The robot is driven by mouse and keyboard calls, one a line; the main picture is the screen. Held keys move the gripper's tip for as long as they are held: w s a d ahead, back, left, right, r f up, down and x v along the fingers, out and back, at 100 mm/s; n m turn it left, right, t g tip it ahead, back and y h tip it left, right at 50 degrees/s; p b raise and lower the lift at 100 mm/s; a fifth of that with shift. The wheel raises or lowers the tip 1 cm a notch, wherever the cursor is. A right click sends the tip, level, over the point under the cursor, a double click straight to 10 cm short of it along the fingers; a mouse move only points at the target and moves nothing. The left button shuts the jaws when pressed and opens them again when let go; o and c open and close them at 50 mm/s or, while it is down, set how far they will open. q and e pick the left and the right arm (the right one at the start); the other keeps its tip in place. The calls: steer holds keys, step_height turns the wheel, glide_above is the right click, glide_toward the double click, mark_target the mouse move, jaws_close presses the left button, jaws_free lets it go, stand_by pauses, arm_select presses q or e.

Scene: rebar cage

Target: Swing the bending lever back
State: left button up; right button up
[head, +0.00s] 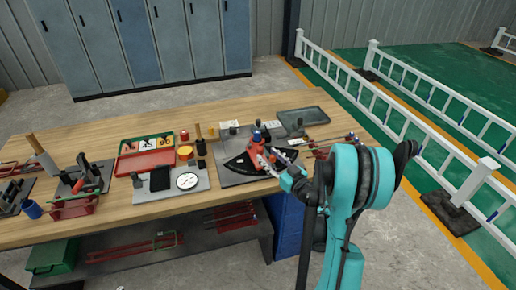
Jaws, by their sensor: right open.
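The bending station is a grey plate (232,179) with a dark fan-shaped sector (238,166) on the right part of the workbench. A red part topped with a blue knob (257,136) stands over the sector, and seems to be the bending lever. My right gripper (268,161) reaches in from the right and is open, close beside the red part. I cannot tell whether its fingers touch it. The gripper and wrist hide part of the lever and the sector's right side. My left gripper is not in view.
The wooden workbench (100,226) also holds a dial gauge (187,181) on a plate, a red tray (146,162), a grey tray (303,116) and several black-and-red fixtures at left. A lower shelf (190,240) carries red rebar pieces. Lockers (140,45) stand behind; a white fence (400,97) runs at right.

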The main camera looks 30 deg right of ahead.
mark_target(262, 151)
steer(key=w, duration=0.4)
steer(key=w+b, duration=0.1)
steer(key=w, duration=0.1)
steer(key=shift+a, duration=0.3)
jaws_close()
